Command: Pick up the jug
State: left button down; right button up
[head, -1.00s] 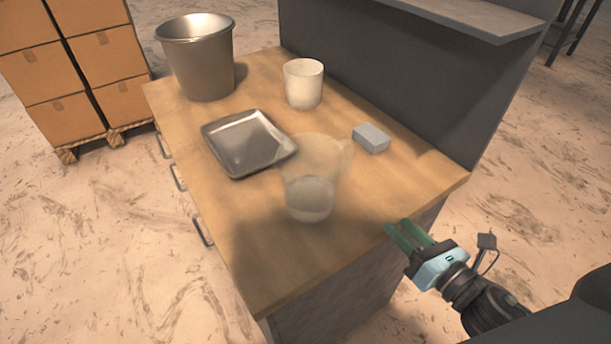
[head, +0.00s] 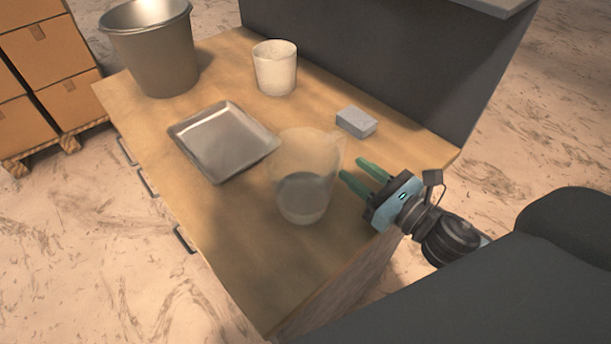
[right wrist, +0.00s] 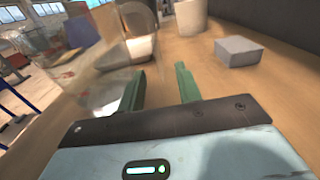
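The jug (head: 303,178) is clear, with its lower part looking darker. It stands upright on the wooden top of a cabinet, near its front right. In the right wrist view the jug (right wrist: 97,75) is ahead and to the left, partly behind the left finger. My right gripper (head: 352,169) is open, just right of the jug, with its green fingers pointing toward it. In the right wrist view the fingers (right wrist: 158,88) are apart with nothing held between them. My left gripper is not in view.
On the cabinet top (head: 240,235) are a square metal tray (head: 222,143), a white cup (head: 275,68), a grey block (head: 356,122) and a metal bucket (head: 160,55). A dark panel (head: 380,60) rises behind. Cardboard boxes (head: 40,50) stand at the left.

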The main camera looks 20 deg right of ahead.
aim_at(343, 159)
jog(key=shift+w+a, duration=0.1)
jog(key=shift+w, duration=0.1)
jog(key=x, duration=0.1)
jog(key=p+x, duration=0.1)
jog(key=x, duration=0.1)
jog(key=shift+w+a+r, duration=0.1)
jog(key=shift+w+r, duration=0.25)
jog(key=shift+w+a+f, duration=0.1)
jog(key=shift+w+a, duration=0.15)
jog(key=shift+w, duration=0.35)
grip_shut()
